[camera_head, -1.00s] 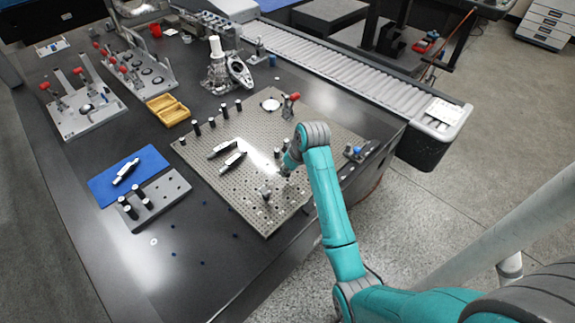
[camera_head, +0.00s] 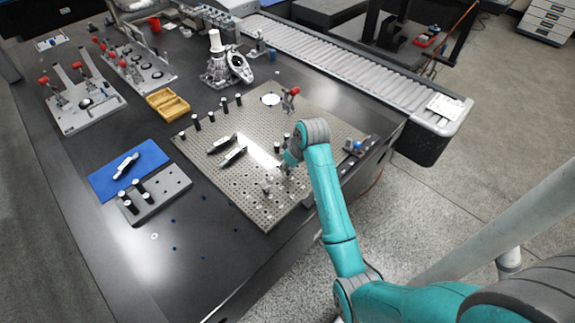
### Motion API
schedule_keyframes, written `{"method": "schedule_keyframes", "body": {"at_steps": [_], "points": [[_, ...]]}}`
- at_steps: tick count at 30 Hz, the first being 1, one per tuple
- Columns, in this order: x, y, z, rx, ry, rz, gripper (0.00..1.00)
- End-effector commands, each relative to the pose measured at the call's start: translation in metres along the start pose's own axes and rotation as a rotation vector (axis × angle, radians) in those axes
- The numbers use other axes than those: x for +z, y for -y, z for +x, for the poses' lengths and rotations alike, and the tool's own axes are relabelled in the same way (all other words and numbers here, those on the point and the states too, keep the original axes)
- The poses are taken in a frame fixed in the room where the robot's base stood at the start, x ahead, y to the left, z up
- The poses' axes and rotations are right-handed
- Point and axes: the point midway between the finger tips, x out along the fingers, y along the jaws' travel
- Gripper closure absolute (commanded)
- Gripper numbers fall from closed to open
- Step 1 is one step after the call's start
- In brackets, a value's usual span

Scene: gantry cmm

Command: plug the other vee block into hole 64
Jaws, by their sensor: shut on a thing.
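My gripper (camera_head: 286,172) is low over the front right part of the perforated plate (camera_head: 228,190). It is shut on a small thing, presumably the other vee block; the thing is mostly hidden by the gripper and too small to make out. A small grey block (camera_head: 265,187), which looks like a vee block, stands on the plate just left of my gripper, apart from it. I cannot read any hole numbers, so I cannot tell which hole is 64, or whether the held thing touches the plate.
Black posts (camera_head: 276,147) stand close behind my gripper. Two bright elongated pieces (camera_head: 233,156) lie mid-plate. A red-handled clamp (camera_head: 290,97) stands at the back. A grey block with black pins (camera_head: 170,190) and a blue mat (camera_head: 104,183) lie left, off the plate.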

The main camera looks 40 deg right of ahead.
Motion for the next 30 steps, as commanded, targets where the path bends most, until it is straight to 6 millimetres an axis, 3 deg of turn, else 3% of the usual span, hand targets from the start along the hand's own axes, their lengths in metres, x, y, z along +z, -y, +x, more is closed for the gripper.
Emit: {"method": "schedule_keyframes", "body": {"at_steps": [30], "points": [[0.0026, 0.0000, 0.0061, 0.000, 0.000, 0.000, 1.00]]}}
